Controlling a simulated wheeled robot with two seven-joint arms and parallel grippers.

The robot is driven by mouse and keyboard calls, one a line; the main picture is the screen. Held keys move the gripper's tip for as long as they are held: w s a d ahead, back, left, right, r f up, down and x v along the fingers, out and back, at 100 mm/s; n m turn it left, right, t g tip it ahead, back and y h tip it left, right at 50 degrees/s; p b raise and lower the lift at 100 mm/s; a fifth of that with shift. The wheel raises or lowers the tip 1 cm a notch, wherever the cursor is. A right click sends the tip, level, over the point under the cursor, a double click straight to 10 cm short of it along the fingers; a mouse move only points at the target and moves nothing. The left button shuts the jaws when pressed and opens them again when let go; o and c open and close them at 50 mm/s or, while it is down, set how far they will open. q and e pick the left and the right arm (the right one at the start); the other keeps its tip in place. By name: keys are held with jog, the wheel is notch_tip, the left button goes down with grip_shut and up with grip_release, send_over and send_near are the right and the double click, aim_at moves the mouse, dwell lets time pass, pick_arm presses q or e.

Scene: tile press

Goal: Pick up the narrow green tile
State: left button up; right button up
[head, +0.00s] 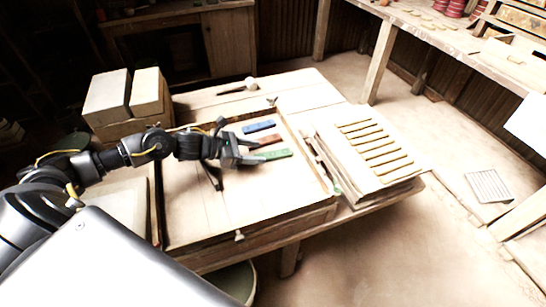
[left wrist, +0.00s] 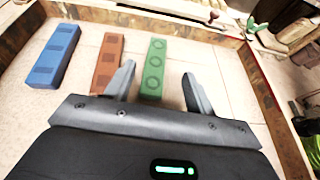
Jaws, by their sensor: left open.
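The narrow green tile (head: 275,154) lies flat on the wooden board, nearest of three tiles in the head view. In the left wrist view, the green tile (left wrist: 154,64) shows round marks on its top and lies between my two fingers. My left gripper (head: 246,152) is open at the near end of the tile, and the left wrist view shows its spread fingers (left wrist: 158,70) with nothing gripped. The left finger is close to the brown tile's edge. I cannot tell whether the fingers touch anything. My right gripper is not in view.
A red-brown tile (head: 268,140) and a blue tile (head: 258,126) lie beside the green one. The board has a raised rim (head: 307,157). A stack with several slim bars (head: 370,145) stands to the right. Pale blocks (head: 107,98) stand at the left.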

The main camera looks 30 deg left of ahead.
aim_at(281, 152)
pick_arm(q)
jog(key=shift+w+d, duration=0.4)
jog(key=shift+w+d+f, duration=0.25)
jog(key=shift+f, duration=0.05)
jog(key=shift+w+d+p, duration=0.2)
jog(key=shift+p, duration=0.3)
jog(key=p+x, duration=0.1)
jog(key=x, duration=0.2)
jog(key=shift+w+f+p, duration=0.25)
jog(key=shift+w+p, duration=0.05)
jog(key=shift+p, duration=0.05)
jog(key=shift+w+d+f, duration=0.25)
jog(key=shift+w+d, duration=0.05)
jog(key=shift+d, duration=0.05)
jog(key=c, duration=1.1)
jog(key=shift+a, duration=0.1)
jog(key=shift+r, duration=0.15)
